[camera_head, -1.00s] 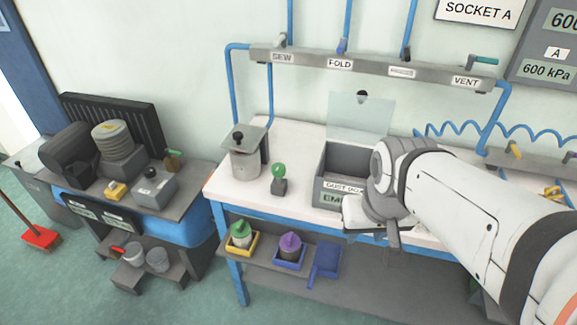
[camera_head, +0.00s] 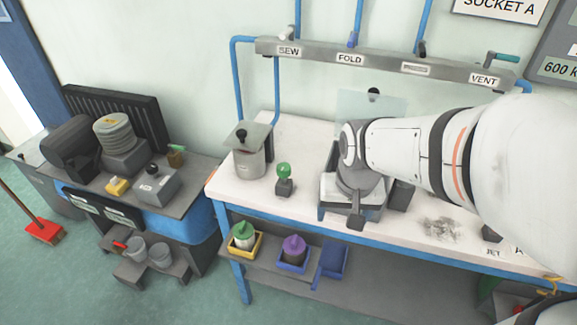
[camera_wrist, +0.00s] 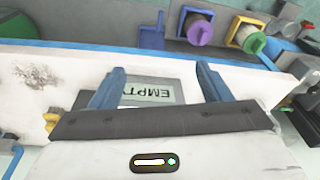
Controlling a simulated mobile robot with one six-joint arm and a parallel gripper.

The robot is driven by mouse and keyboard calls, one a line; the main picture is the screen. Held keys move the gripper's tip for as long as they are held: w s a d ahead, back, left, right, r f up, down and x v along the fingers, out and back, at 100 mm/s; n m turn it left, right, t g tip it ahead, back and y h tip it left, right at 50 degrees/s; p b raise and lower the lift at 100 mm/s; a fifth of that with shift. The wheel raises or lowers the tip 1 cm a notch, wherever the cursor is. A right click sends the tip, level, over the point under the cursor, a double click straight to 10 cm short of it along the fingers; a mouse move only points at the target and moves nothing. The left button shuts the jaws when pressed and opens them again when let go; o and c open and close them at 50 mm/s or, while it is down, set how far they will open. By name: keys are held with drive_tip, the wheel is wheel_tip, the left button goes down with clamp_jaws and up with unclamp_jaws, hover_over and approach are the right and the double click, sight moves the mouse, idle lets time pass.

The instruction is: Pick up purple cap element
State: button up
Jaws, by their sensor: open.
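The purple cap element (camera_head: 294,245) sits on top of a dark round body in a blue tray (camera_head: 291,265) on the lower shelf, below the table's front edge. It also shows in the wrist view (camera_wrist: 199,30) near the top, past the table edge. In the head view my wrist hides the fingers.
A green-capped part (camera_head: 243,234) in a yellow tray stands left of the purple one, and an empty blue tray (camera_head: 332,260) right of it. The worktable (camera_head: 237,193) overhangs the shelf (camera_head: 400,296). A green-knobbed item (camera_head: 284,171) and a metal canister (camera_head: 250,163) stand on the table.

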drive_tip(key=shift+o, duration=0.8)
drive_tip(key=w+a+f+m+g, duration=0.1)
drive_tip(key=w+a+f, duration=0.2)
drive_tip(key=f, duration=0.3)
drive_tip(key=shift+w+a+b, duration=0.3)
drive_tip(key=shift+w+a, duration=0.05)
drive_tip(key=shift+w, duration=0.1)
drive_tip(key=m, duration=0.2)
approach(294, 246)
drive_tip(key=shift+g, duration=0.4)
drive_tip(key=w+f, duration=0.1)
drive_tip(key=f, duration=0.2)
drive_tip(key=w+f, duration=0.1)
drive_tip(key=f, duration=0.1)
drive_tip(key=shift+w+d+f+b, duration=0.1)
drive_tip(key=shift+w+d+b, duration=0.2)
drive_tip(key=shift+w+b, duration=0.05)
drive_tip(key=f, duration=0.8)
drive_tip(key=shift+s+a, duration=0.1)
drive_tip(key=shift+a, duration=0.2)
drive_tip(key=shift+r, duration=0.1)
drive_tip(key=shift+c, duration=0.5)
drive_tip(key=c, duration=1)
